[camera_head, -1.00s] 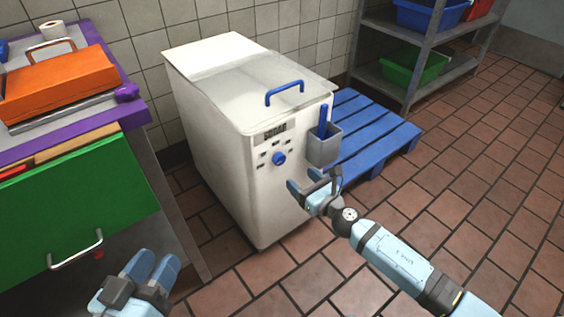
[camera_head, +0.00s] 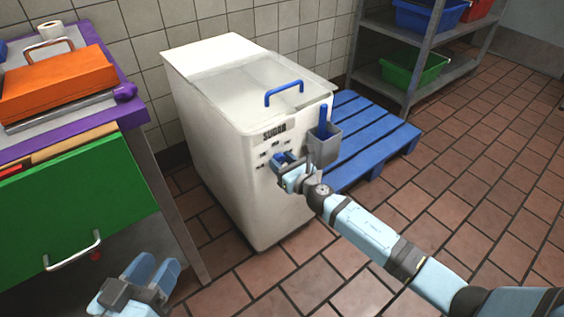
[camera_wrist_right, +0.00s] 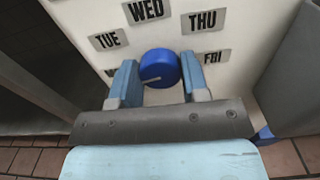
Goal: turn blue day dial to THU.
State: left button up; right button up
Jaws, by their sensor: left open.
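The blue day dial (camera_wrist_right: 158,64) sits on the front of the white sugar bin (camera_head: 215,150). In the right wrist view a pale mark on the dial's near side points left and slightly down. Labels TUE (camera_wrist_right: 108,39), WED (camera_wrist_right: 146,10), THU (camera_wrist_right: 203,21) and FRI (camera_wrist_right: 212,57) surround it; another label at left is mostly hidden by a finger. My right gripper (camera_wrist_right: 160,72) is open, with one finger on each side of the dial; contact is unclear. In the head view it (camera_head: 284,163) covers most of the dial. My left gripper (camera_head: 156,266) is open and empty, low at left.
A grey holder (camera_head: 325,148) with a blue-handled scoop is on the bin's front, close to my right gripper. A blue pallet (camera_head: 375,135) lies behind it. A table with a green drawer (camera_head: 75,200) stands at left. The tiled floor at right is clear.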

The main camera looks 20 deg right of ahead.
jog(key=c, duration=0.4)
jog(key=shift+o, duration=0.2)
